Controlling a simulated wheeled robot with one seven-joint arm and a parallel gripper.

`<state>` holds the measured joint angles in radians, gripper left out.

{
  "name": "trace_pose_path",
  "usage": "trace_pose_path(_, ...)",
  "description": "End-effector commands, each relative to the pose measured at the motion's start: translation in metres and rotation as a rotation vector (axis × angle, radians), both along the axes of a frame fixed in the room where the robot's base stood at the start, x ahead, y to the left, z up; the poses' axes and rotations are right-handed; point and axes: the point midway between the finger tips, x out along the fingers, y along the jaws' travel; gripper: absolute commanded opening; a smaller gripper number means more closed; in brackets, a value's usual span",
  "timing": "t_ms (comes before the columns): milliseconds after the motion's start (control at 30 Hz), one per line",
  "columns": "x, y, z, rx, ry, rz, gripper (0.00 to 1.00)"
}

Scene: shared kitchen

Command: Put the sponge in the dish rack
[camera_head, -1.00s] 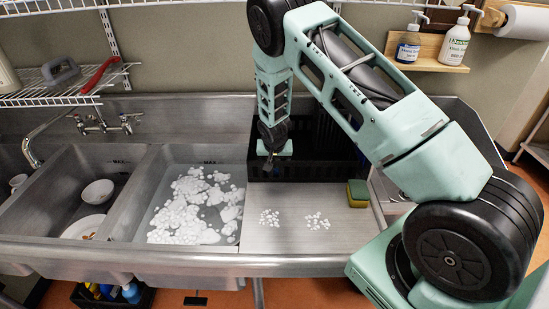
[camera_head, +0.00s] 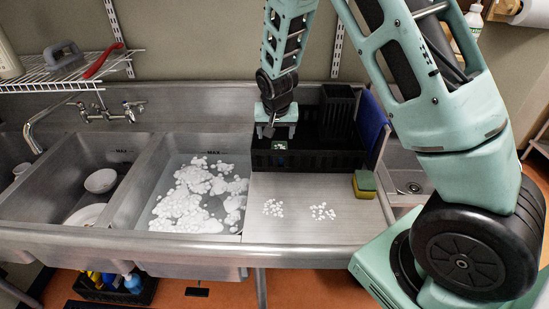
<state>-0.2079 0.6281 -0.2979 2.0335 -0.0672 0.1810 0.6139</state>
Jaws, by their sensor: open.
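The sponge (camera_head: 364,184), yellow with a green side, rests on the steel drainboard (camera_head: 300,232), near its right edge. The black dish rack (camera_head: 318,160) stands at the back of the drainboard, behind and to the left of the sponge. My gripper (camera_head: 276,133) hangs pointing down over the left part of the rack, open, well apart from the sponge. A small green and white patch (camera_head: 279,146) shows just below the fingers; I cannot tell what it is.
A tall black holder (camera_head: 337,112) and a blue board (camera_head: 371,122) stand at the rack's right. White foam patches (camera_head: 322,212) lie on the drainboard. A foamy basin (camera_head: 200,200) is to the left, a small sink (camera_head: 412,186) to the right.

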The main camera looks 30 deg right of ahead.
Motion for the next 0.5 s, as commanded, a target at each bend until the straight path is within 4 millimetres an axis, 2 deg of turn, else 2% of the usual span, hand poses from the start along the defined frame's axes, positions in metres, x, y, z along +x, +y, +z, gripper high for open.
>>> trace_pose_path(67,-0.017,0.039,0.015,0.039,0.027,0.083,0.71)
trace_pose_path(167,-0.058,0.105,0.041,0.092,0.086,0.261,0.71)
trace_pose_path(200,-0.081,0.133,0.053,0.110,0.114,0.350,0.71)
trace_pose_path(267,-0.121,0.169,0.070,0.127,0.157,0.495,0.71)
trace_pose_path(300,-0.149,0.189,0.080,0.130,0.185,0.592,0.71)
trace_pose_path(400,-0.218,0.222,0.101,0.117,0.248,0.825,0.71)
trace_pose_path(500,-0.275,0.235,0.112,0.083,0.297,1.014,0.71)
